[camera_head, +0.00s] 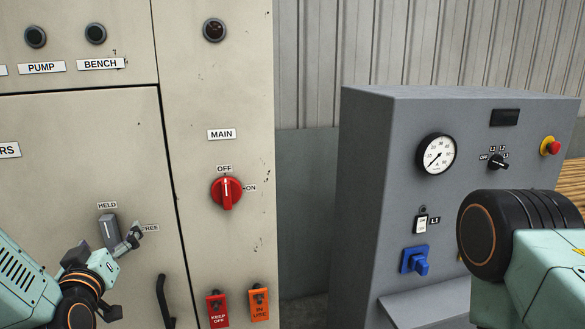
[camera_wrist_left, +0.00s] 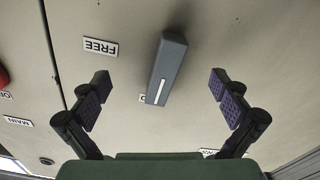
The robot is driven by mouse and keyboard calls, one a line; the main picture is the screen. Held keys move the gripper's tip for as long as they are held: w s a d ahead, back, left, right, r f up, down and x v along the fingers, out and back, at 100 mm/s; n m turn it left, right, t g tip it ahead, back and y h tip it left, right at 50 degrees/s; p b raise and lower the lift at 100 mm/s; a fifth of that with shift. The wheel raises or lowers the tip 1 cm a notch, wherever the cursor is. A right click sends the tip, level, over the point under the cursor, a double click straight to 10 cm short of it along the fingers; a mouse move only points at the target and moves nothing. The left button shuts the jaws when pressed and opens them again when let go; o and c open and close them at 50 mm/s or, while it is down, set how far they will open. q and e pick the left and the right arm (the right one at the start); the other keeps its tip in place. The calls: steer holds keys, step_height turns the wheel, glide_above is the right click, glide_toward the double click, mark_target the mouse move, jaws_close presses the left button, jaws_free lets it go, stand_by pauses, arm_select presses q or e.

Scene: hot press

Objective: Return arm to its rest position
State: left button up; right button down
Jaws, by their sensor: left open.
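My left gripper (camera_head: 130,236) is in front of the beige cabinet at the lower left of the head view, close to the grey handle (camera_head: 107,229) between the HELD and FREE labels. In the left wrist view its two fingers stand wide apart, and the grey handle (camera_wrist_left: 167,66) with a white line shows between and beyond them. The fingers look clear of the handle, and nothing is held. Part of my right arm (camera_head: 535,265) shows at the right edge of the head view; its gripper is out of sight.
A grey console (camera_head: 375,200) with gauge (camera_head: 436,153) and blue switch (camera_head: 415,261) stands right. A gap separates them.

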arm_select(q)
steer(key=m+p, duration=0.1)
steer(key=m, duration=0.2)
steer(key=shift+s+d, duration=0.15)
steer(key=shift+s, duration=0.15)
steer(key=shift+f, duration=0.1)
